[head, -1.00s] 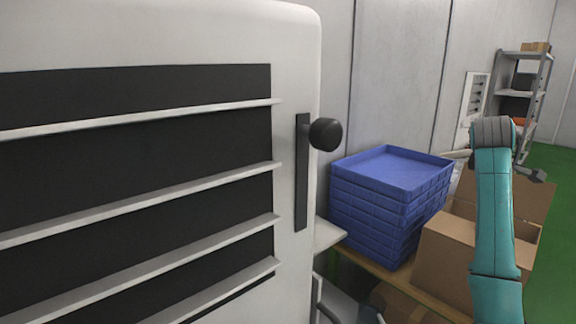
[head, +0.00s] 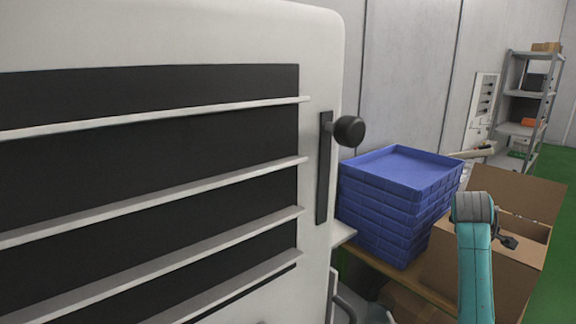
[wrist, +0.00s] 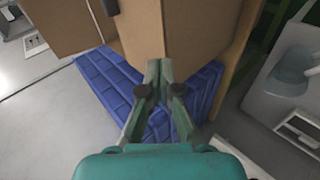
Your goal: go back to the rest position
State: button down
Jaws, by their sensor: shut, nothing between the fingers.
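My gripper shows in the wrist view (wrist: 158,68) with its two fingers together and nothing between them. In the head view a dark part of it (head: 508,241) shows just right of my teal arm, in front of the open cardboard box; the fingertips are hard to make out there. In the wrist view the brown cardboard (wrist: 170,28) lies behind the fingertips. I cannot tell whether they touch it.
A white cabinet (head: 318,60) with dark slatted panels and a black-knobbed handle (head: 349,131) fills the left. Stacked blue trays (head: 400,170) and the cardboard box (head: 470,255) stand on a bench to the right. A grey shelf rack (head: 530,95) stands behind, by green floor.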

jog(key=s+a+f+t, duration=0.1)
jog(key=s+a+f, duration=0.25)
jog(key=f, duration=0.45)
jog(key=s+a+f+t+y, duration=0.1)
jog(key=s+a+f, duration=0.1)
jog(key=a+f, duration=0.35)
jog(key=s+a+f, duration=0.2)
jog(key=s+f, duration=0.1)
jog(key=f, duration=0.7)
jog(key=s+a+f+m+t+y, duration=0.1)
jog(key=s+a+f, duration=0.4)
jog(key=s, duration=0.3)
jog(key=s+a+f+m+t+y, duration=0.1)
jog(key=s+a+f, duration=0.5)
jog(key=s, duration=0.3)
jog(key=s+a+m+t+y, duration=0.1)
jog(key=s+a, duration=0.3)
jog(key=s, duration=0.6)
jog(key=s+a+m+t+y, duration=0.1)
jog(key=s+a, duration=0.2)
jog(key=s, duration=0.7)
jog(key=s+a+r+m+t+y, duration=0.1)
jog(key=s+r, duration=0.6)
jog(key=s, duration=0.2)
jog(key=s+a+r+m, duration=0.2)
jog(key=s+r, duration=0.5)
jog(key=s, duration=0.1)
jog(key=shift+s+a+r+m+t+y, duration=0.3)
jog(key=shift+s+r+t+y, duration=0.1)
